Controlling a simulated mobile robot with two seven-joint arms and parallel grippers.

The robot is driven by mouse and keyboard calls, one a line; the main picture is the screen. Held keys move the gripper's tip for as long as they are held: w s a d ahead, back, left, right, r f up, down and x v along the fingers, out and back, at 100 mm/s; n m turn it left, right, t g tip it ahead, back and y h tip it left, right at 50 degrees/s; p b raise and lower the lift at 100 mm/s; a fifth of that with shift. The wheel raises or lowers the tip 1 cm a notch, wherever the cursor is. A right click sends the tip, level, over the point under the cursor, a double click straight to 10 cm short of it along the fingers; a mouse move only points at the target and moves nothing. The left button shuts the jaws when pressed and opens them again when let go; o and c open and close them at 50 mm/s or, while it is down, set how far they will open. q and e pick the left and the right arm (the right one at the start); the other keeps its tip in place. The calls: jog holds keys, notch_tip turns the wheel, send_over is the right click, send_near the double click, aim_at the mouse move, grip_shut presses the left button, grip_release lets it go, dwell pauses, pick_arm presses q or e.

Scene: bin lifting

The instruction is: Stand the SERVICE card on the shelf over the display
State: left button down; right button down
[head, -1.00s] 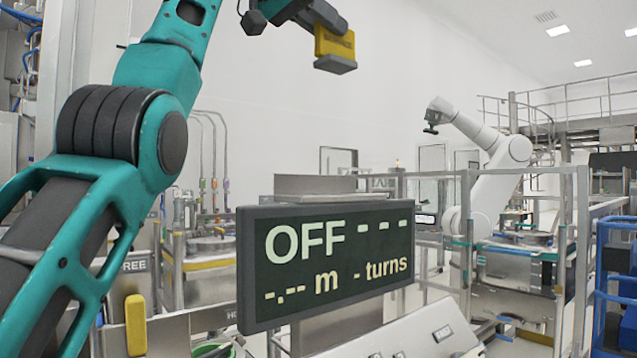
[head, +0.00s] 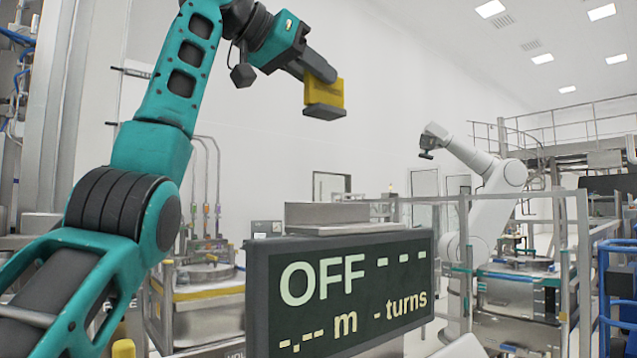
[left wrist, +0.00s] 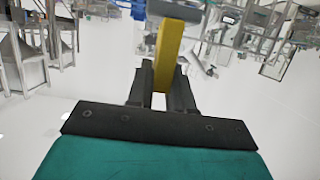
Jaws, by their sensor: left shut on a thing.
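My left gripper (head: 322,78) is shut on a yellow card with a dark grey foot (head: 325,95). It holds the card upright in the air, high above the display; its lettering is too small to read. In the left wrist view the yellow card (left wrist: 168,52) sits between the two dark fingers. The dark display (head: 345,290) reads "OFF - - -" and "-.-- m - turns". The grey metal shelf (head: 327,214) is at the display's top edge, clear and apart from the card. My right gripper is not in view.
Another yellow piece (head: 123,348) shows at the bottom left, partly cut off. A metal fence (head: 583,270) and a white robot arm (head: 490,190) stand behind on the right. The air between card and shelf is free.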

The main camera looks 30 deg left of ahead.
pick_arm(q)
jog(key=shift+f+b, duration=1.2)
jog(key=shift+f, duration=7.35)
jog(key=shift+f, duration=0.1)
jog(key=c, duration=1)
grip_release()
jog(key=shift+s+a, duration=0.1)
jog(key=shift+s, duration=0.1)
jog(key=v, duration=1.1)
jog(key=shift+s+r, duration=0.25)
jog(key=shift+s, duration=0.05)
jog(key=shift+a, duration=0.1)
